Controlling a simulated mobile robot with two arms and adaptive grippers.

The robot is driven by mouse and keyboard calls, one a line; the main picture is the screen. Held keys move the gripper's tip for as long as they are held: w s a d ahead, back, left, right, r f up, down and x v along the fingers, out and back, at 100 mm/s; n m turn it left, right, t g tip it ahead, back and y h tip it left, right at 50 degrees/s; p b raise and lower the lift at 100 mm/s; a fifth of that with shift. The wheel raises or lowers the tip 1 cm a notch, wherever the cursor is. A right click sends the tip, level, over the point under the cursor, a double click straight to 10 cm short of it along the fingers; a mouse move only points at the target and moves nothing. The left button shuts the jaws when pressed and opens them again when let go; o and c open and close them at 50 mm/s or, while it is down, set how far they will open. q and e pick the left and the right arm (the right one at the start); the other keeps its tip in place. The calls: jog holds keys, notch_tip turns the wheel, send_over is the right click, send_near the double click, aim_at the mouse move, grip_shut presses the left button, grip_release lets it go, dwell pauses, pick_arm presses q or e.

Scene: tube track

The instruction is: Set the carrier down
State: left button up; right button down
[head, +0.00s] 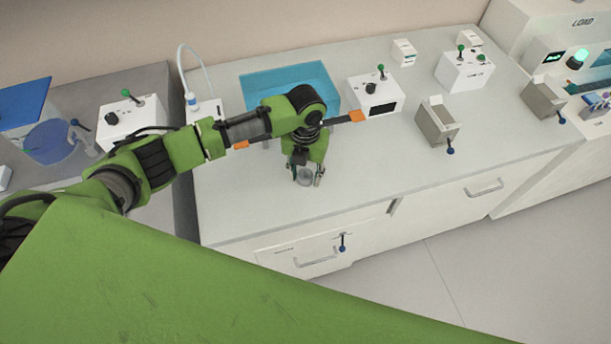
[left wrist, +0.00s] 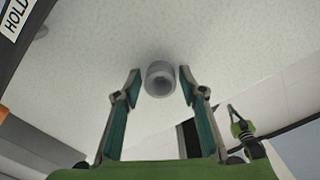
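The carrier appears as a small grey cylinder (head: 305,177) at the counter's front, below my left gripper (head: 306,174). In the left wrist view the grey carrier (left wrist: 160,79) sits between the two fingertips of my left gripper (left wrist: 161,84), with a narrow gap on each side. The fingers are open around it and do not appear to touch it. It seems to stand on the pale counter top (head: 370,170); its underside is hidden.
A blue basin (head: 262,84) lies behind my left arm. A white box with a green-tipped lever (head: 376,96) and a grey open-topped bin (head: 438,122) stand to the right. A drawer front (head: 300,250) is below the counter edge. The counter right of the carrier is clear.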

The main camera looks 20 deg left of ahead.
pick_arm(q)
jog(key=c, duration=0.7)
jog(key=shift+r, duration=0.15)
jog(key=shift+c, duration=0.2)
